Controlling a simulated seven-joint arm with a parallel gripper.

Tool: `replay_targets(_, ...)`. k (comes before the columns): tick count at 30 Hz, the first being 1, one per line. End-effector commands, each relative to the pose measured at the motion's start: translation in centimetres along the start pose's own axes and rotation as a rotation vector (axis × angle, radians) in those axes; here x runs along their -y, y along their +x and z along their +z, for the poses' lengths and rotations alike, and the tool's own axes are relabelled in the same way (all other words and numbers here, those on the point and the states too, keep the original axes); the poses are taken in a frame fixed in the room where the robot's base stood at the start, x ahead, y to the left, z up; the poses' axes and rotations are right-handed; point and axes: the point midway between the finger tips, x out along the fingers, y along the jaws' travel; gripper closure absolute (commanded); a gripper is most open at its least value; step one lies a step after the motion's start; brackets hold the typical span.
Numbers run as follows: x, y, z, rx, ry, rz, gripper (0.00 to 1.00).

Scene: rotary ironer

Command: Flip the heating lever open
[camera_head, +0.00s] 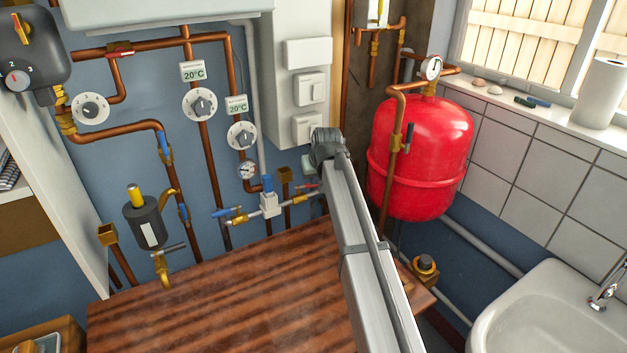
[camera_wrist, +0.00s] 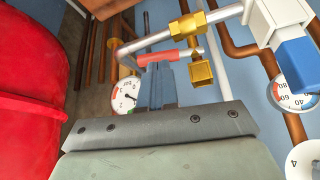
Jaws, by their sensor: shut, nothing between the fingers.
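The pictures do not label the heating lever. A red lever (camera_wrist: 170,57) lies beside a brass valve (camera_wrist: 188,38) in the wrist view. A small red lever (camera_head: 308,188) shows beside my arm in the head view. Blue levers (camera_head: 163,143) are on the copper pipes further left, and another red lever (camera_head: 121,53) is at the upper left.
A red tank (camera_head: 421,150) stands right of my arm. A white valve block (camera_head: 270,205) and copper pipes (camera_head: 206,150) are on its left. A wooden worktop (camera_head: 215,310) lies below, mostly clear. A sink (camera_head: 540,310) is at the lower right.

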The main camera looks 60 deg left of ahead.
Motion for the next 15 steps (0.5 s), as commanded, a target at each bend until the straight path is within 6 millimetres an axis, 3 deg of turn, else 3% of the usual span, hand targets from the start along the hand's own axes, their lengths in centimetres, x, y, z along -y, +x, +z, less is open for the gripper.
replay_targets(6, -0.7, -4.7, -0.3, -0.011, 0.002, 0.004, 1.0)
replay_targets(15, -1.2, -9.7, -0.5, -0.012, 0.002, 0.005, 1.0)
